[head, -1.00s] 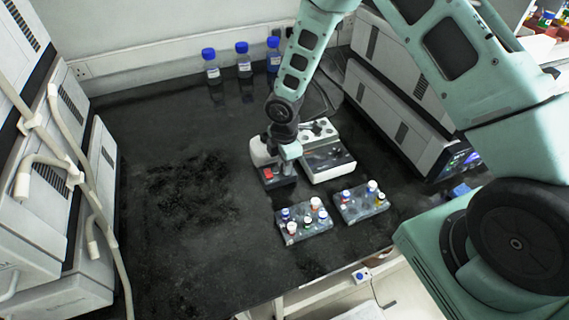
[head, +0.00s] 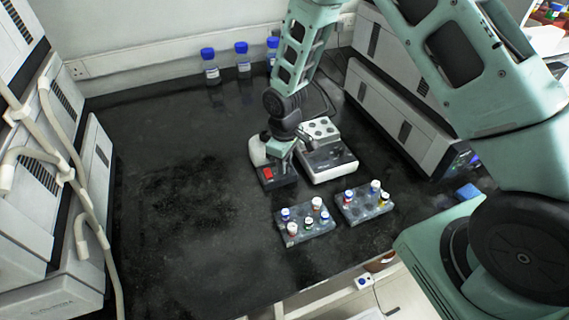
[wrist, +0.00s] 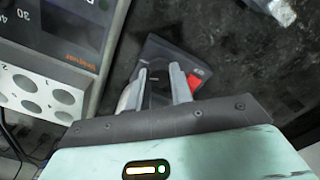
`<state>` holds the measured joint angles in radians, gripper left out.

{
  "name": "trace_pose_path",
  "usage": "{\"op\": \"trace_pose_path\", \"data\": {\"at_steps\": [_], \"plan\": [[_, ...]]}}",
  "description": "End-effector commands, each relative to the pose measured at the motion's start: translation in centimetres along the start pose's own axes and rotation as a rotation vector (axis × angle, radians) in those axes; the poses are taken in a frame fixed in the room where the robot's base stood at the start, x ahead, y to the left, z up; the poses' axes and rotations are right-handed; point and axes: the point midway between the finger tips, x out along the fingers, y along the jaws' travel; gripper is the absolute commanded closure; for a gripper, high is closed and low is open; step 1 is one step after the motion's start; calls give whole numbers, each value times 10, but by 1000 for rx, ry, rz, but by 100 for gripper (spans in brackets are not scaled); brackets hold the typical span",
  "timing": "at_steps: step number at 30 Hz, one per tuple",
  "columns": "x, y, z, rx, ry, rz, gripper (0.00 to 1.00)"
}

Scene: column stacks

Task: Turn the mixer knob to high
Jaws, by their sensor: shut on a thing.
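The mixer (head: 283,181) is a small device with a dark front, a white back and a red switch (head: 268,172). It stands on the black bench left of a larger white-and-dark block device. My gripper (head: 278,164) points down over the mixer's top. In the wrist view, my gripper's two pale fingers (wrist: 158,88) are closed around a small dark part on the mixer's top (wrist: 153,52), at the knob. The knob is mostly hidden between the fingers, and its setting cannot be read. The red switch also shows right of the fingers in the wrist view (wrist: 194,81).
The block device (head: 330,163) stands close on the mixer's right. Two vial racks (head: 318,231) (head: 351,213) lie in front. Blue-capped bottles (head: 210,68) line the back wall. Instrument stacks flank both sides. The bench's left half is clear.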

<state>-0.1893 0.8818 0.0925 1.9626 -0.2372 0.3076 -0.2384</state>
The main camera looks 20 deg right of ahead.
Motion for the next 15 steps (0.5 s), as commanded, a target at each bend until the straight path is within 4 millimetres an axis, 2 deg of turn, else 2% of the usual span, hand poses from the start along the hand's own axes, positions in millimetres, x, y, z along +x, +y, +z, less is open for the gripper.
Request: {"op": "trace_pose_path", "data": {"at_steps": [6, 15], "plan": [[0, 0, -1, 188, 2, 2, 100], [-1, 0, -1, 375, 2, 1, 100]]}}
